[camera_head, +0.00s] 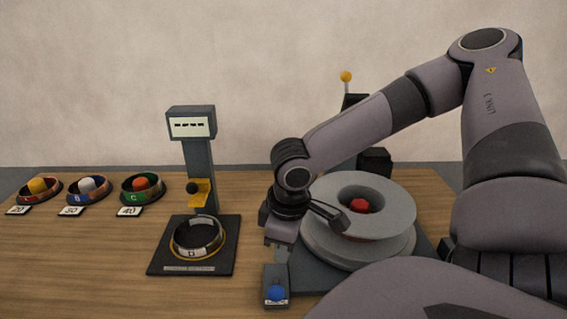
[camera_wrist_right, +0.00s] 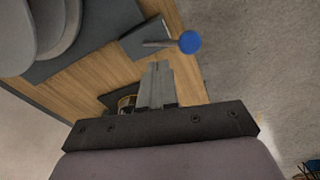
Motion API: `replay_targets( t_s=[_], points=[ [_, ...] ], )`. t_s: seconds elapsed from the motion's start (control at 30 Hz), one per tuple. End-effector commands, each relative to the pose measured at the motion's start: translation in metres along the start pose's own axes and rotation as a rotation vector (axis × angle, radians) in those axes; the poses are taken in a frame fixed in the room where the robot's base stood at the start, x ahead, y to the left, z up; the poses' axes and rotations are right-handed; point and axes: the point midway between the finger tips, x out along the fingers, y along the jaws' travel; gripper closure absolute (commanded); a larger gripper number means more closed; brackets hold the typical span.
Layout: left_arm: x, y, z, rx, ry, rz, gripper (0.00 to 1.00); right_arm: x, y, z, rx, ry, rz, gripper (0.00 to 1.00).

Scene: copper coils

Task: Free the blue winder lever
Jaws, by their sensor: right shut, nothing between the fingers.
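The blue winder lever is a grey rod with a blue ball (camera_head: 276,293) at its end. It sits at a small dark box (camera_head: 267,272) at the table's front. In the right wrist view the blue ball (camera_wrist_right: 189,42) sticks out past the table edge, with its rod running back to the box. My right gripper (camera_head: 280,258) points down just behind the ball. Its fingers (camera_wrist_right: 156,70) are shut and empty, and look apart from the ball and rod. My left gripper is not in view.
The grey winder spool (camera_head: 385,195) with a red hub stands right of the gripper. A post with a display (camera_head: 190,125) and a black ring (camera_head: 199,237) on its plate stand left. Bare table lies front left.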

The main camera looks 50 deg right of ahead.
Motion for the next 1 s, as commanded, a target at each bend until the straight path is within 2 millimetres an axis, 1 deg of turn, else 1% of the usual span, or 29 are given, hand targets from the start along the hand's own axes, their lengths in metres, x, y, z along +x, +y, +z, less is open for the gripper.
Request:
replay_targets(
  t_s=[0.03,0.3,0.5,0.7,1.0],
  points=[
    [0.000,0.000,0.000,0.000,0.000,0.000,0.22,-0.008,-0.003,0.000,-0.001,0.005,0.002,1.00],
    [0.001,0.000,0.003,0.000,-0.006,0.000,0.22,-0.045,-0.015,0.003,-0.001,0.007,0.004,1.00],
    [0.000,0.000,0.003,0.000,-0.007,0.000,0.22,-0.068,-0.023,0.005,-0.001,0.005,0.004,1.00],
    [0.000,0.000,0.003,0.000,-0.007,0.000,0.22,-0.078,-0.027,0.007,0.000,0.002,0.004,1.00],
    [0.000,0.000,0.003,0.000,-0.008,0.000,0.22,-0.079,-0.027,0.007,-0.001,0.001,0.004,1.00]
  ],
)
